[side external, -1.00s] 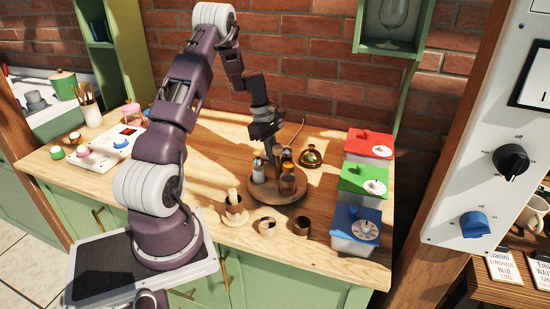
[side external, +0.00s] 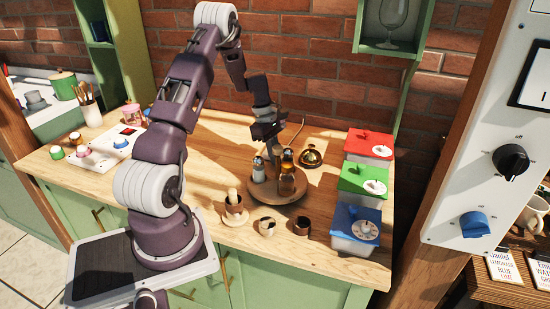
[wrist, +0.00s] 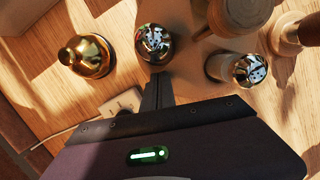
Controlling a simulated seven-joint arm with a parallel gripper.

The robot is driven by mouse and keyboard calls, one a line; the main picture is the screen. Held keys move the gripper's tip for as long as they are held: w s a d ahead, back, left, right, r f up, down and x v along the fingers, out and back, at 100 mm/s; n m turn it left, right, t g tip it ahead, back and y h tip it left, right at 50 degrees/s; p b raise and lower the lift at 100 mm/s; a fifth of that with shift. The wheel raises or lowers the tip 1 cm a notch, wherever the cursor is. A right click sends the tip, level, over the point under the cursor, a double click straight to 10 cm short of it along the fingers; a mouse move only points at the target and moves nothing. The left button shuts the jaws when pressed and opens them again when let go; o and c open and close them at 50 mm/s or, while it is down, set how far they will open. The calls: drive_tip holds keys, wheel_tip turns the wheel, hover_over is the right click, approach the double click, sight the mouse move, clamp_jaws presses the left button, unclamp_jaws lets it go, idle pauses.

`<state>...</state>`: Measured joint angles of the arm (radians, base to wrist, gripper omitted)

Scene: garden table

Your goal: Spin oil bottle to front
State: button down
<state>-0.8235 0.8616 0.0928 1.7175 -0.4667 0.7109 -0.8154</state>
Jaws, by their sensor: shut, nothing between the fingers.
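A round wooden turntable (side external: 262,197) stands on the table in the side view and carries several bottles and shakers. An amber bottle (side external: 286,182), which looks like the oil bottle, stands on its near right part, with another dark amber container (side external: 287,159) behind it. A silver-topped shaker (side external: 258,172) stands at its left. My gripper (side external: 273,153) points down over the far part of the turntable, fingers closed and empty. In the wrist view the fingers (wrist: 157,92) are beside one shaker's metal top (wrist: 155,42); I cannot tell whether they touch. Another shaker (wrist: 248,68) is to the right.
A brass bell (side external: 311,156) stands behind right of the turntable and shows in the wrist view (wrist: 87,56). Red, green (side external: 363,180) and blue-lidded boxes line the right. Small cups (side external: 267,226) stand in front.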

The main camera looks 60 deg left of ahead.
sight(295, 167)
drive_tip(key=shift+w+d+m, duration=0.15)
drive_tip(key=shift+w+m, duration=0.1)
drive_tip(key=shift+m, duration=0.15)
drive_tip(key=shift+w+d+m+g, duration=0.3)
drive_tip(key=shift+w+m, duration=0.25)
drive_tip(key=shift+m, duration=0.3)
drive_tip(key=shift+w+d+m+g, duration=0.2)
drive_tip(key=shift+w+d+m, duration=0.25)
drive_tip(key=shift+m, duration=0.4)
drive_tip(key=shift+w+d+m+g, duration=0.25)
drive_tip(key=shift+w+d+m, duration=0.25)
drive_tip(key=shift+m, duration=0.6)
drive_tip(key=shift+w+d+m+g, duration=0.25)
drive_tip(key=shift+w+d+m, duration=0.25)
drive_tip(key=shift+m, duration=0.6)
drive_tip(key=shift+d, duration=0.2)
